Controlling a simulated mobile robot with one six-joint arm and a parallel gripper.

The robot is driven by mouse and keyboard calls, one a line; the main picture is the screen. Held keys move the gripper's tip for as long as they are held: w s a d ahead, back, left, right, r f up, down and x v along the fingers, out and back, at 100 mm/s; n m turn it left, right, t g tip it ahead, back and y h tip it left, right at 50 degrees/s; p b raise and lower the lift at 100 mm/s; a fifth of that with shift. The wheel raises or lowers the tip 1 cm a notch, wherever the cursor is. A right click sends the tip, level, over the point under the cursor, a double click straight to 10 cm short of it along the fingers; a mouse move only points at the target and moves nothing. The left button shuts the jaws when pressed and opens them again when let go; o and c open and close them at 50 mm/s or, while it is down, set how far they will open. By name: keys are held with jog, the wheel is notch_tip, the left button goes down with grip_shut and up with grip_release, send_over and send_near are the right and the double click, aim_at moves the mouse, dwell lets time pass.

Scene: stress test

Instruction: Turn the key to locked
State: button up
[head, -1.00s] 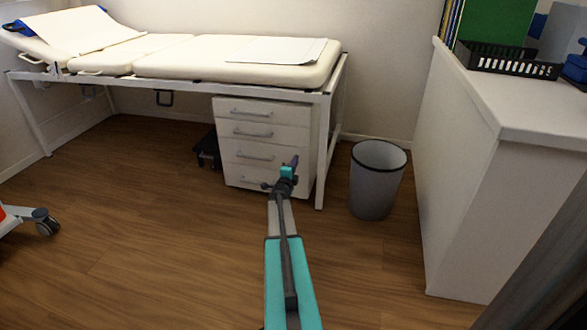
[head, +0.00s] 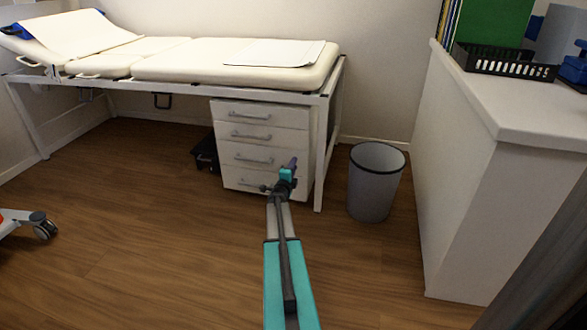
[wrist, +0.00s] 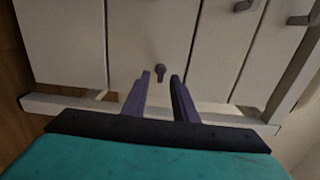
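A small dark grey key (wrist: 160,72) sticks out from the pale front of the drawer cabinet (head: 262,120) in the wrist view. Its rounded end and narrower tail show; I cannot tell the lock's markings. My gripper (wrist: 160,77) has two purple fingers spread apart, with the key appearing in the gap between their tips. I see no contact between fingers and key. In the head view my gripper (head: 291,164) is small, in front of the cabinet's lower right part, and the key cannot be made out there.
The cabinet stands under an examination bed (head: 230,62), whose white leg (head: 326,150) is close to my gripper's right. A grey waste bin (head: 375,185) stands farther right, beside a white counter (head: 470,190).

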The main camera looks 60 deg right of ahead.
jog(key=p+v, duration=0.4)
jog(key=v, duration=0.9)
jog(key=shift+s+a, duration=0.25)
jog(key=shift+a, duration=0.1)
dwell(0.3)
